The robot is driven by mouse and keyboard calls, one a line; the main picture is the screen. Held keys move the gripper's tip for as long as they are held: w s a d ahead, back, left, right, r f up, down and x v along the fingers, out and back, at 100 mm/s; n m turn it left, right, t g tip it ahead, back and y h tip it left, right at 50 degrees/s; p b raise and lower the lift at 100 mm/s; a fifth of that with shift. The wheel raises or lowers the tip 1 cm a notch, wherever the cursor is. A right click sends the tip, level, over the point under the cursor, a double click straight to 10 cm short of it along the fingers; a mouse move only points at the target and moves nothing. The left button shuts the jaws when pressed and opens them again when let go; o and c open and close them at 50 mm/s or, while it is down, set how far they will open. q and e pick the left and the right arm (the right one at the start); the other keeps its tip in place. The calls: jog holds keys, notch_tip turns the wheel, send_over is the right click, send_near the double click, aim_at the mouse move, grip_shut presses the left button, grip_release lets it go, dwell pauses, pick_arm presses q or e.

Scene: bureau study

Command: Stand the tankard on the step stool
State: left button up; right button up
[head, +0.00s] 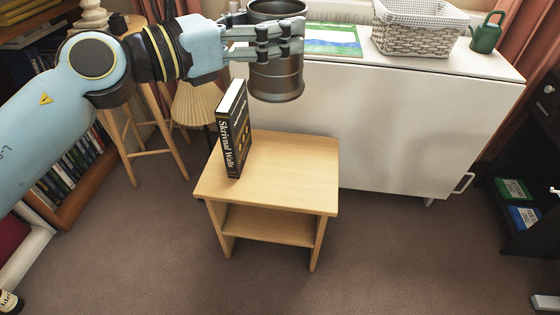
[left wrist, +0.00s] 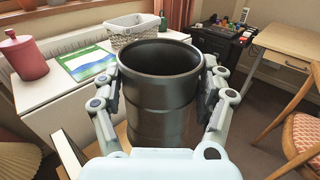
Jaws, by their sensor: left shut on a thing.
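The tankard (head: 276,80) is a dark grey metal cylinder with ribbed bands, held upright in the air. My left gripper (head: 290,40) is shut around its upper body. In the left wrist view the tankard (left wrist: 161,105) stands between both fingers, with its open mouth up and looking empty. The step stool (head: 290,160) is light wood with a lower shelf, and it stands on the carpet below the tankard. The tankard appears above the stool's far side, apart from its top. My right gripper is in neither view.
A black book, Skrivnal Walls (head: 232,135), stands upright on the stool's left part. The top's right part is bare. Behind is a white cabinet (head: 400,120) bearing a wicker basket (head: 418,38), a green watering can (head: 486,35) and a flat green-and-blue item (head: 335,40).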

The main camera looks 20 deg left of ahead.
pick_arm(q)
jog(key=w+d+f+h+b, duration=0.1)
jog(key=w+f+b, duration=0.2)
jog(key=f+b, duration=0.75)
jog(key=w+f+b, duration=0.3)
jog(key=f+b, duration=0.3)
jog(key=f, duration=0.9)
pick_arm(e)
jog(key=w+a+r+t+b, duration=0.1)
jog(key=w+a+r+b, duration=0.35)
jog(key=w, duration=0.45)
pick_arm(q)
jog(key=w+f+b, duration=0.5)
jog(key=w+f, duration=0.5)
jog(key=w, duration=0.2)
jog(key=shift+a+f+g, duration=0.15)
jog(key=shift+f+g, duration=0.15)
jog(key=shift+f, duration=0.1)
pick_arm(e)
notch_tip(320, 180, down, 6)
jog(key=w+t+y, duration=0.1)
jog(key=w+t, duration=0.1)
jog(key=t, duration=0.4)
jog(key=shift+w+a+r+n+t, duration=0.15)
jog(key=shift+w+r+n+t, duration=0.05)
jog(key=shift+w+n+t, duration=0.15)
pick_arm(q)
jog(key=shift+r, duration=0.1)
